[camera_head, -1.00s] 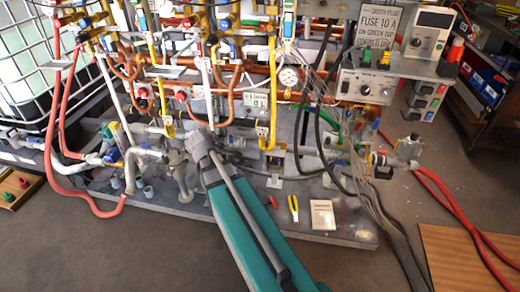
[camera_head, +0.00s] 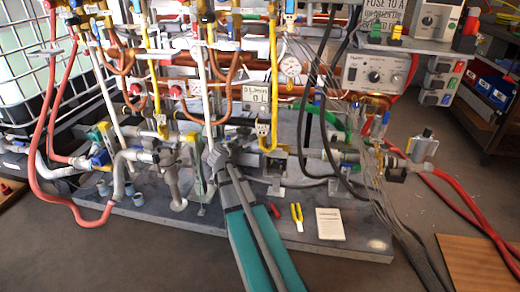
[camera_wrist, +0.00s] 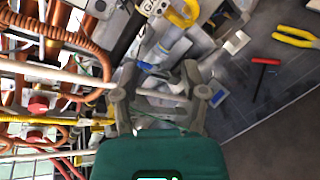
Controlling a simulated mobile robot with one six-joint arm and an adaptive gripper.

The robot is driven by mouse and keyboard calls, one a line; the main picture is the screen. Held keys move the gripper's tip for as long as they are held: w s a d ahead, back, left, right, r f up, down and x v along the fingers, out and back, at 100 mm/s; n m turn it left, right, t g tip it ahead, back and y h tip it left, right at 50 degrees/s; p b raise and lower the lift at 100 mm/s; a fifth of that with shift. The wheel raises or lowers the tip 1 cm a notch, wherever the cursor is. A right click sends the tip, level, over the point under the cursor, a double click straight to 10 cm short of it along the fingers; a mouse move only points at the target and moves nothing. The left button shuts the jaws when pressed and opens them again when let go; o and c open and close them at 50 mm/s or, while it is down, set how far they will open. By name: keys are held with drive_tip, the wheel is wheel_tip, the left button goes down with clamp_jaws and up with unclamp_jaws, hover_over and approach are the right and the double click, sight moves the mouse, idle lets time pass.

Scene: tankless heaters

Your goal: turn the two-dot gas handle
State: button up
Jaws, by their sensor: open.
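I cannot make out dots on any handle, so I cannot tell which one is the two-dot gas handle. Yellow pipes run down the rig in the head view, one at the left (camera_head: 155,85) and one near the middle (camera_head: 273,85). A small blue part (camera_wrist: 147,67) shows beyond my fingers in the wrist view, among grey pipe fittings. My gripper (camera_wrist: 161,82) is open, with its fingers spread apart and no handle clearly between them. In the head view my gripper (camera_head: 217,157) is low at the front of the rig, partly hidden by my arm.
Red-handled (camera_head: 275,210) and yellow-handled (camera_head: 297,216) tools and a booklet (camera_head: 330,224) lie on the grey base plate (camera_head: 376,246). Dark cables (camera_head: 385,205) and red hoses (camera_head: 462,190) hang at the right. A caged white tank (camera_head: 25,60) stands at the left. Front floor is open.

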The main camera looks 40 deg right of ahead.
sight(260, 139)
drive_tip(key=w+d+f+n+t+b, duration=0.2)
drive_tip(key=d+f+n+b, duration=0.2)
drive_tip(key=b, duration=0.4)
drive_tip(key=w+d+f+n+t+h+b, duration=0.1)
drive_tip(key=w+d+f+n+t+b, duration=0.1)
drive_tip(key=d+f+n+b, duration=0.2)
wheel_tip(260, 139, down, 4)
drive_tip(key=n+b, duration=0.3)
drive_tip(key=b, duration=0.1)
drive_tip(key=shift+w+d+h+b, duration=0.15)
drive_tip(key=shift+d+h+b, duration=0.1)
drive_tip(key=shift+h+b, duration=0.05)
drive_tip(key=x, duration=1.3)
drive_tip(key=shift+w+d, duration=0.3)
clamp_jaws()
